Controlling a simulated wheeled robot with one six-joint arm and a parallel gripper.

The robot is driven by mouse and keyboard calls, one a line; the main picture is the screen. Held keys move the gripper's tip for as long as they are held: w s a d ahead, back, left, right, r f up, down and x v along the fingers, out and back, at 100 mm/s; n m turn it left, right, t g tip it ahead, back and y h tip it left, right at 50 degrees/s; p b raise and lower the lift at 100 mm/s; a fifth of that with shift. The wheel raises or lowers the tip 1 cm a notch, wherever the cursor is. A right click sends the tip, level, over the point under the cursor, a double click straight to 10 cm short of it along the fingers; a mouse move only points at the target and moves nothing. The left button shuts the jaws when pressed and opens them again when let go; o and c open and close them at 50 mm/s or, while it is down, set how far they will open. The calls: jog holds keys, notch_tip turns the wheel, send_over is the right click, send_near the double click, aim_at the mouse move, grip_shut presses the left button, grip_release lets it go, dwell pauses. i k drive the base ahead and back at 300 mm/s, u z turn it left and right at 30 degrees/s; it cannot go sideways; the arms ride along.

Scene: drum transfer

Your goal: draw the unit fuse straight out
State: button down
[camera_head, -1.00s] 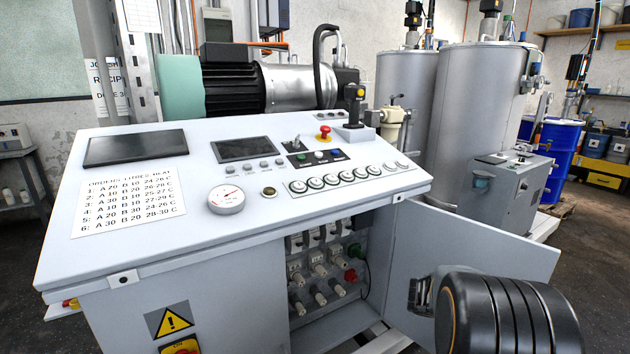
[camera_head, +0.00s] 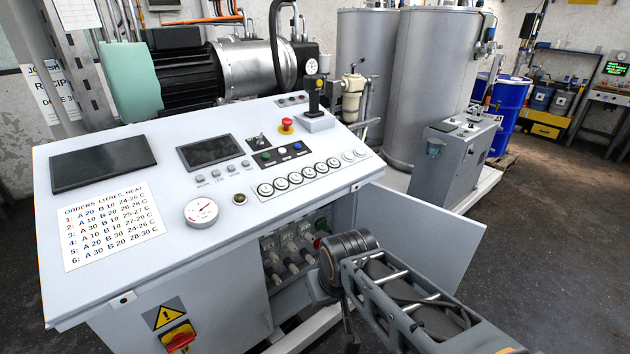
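The fuses (camera_head: 287,256) are pale cylinders in rows inside the open cabinet under the control desk. Several show, small and partly shaded. I cannot read which one is the unit fuse. My arm comes in from the lower right, and its black joint (camera_head: 348,250) covers the right part of the cabinet opening. The end of my arm, with my gripper (camera_head: 320,287), is in front of the lower right of the fuses. Its fingers are not clear, and I cannot tell whether they touch a fuse.
The cabinet door (camera_head: 425,232) stands open to the right, behind my arm. The control desk (camera_head: 130,255) overhangs the opening. A red and yellow switch (camera_head: 179,338) is on the front panel. Grey tanks (camera_head: 430,85) stand behind, and the floor at right is clear.

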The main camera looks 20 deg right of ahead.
aim_at(309, 238)
jog(key=u, duration=0.05)
jog(key=k, duration=0.5)
jog(key=z, duration=2.2)
jog(key=i, duration=4.05)
jog(key=u, duration=4.4)
jog(key=i, duration=0.45)
jog(key=z, duration=0.15)
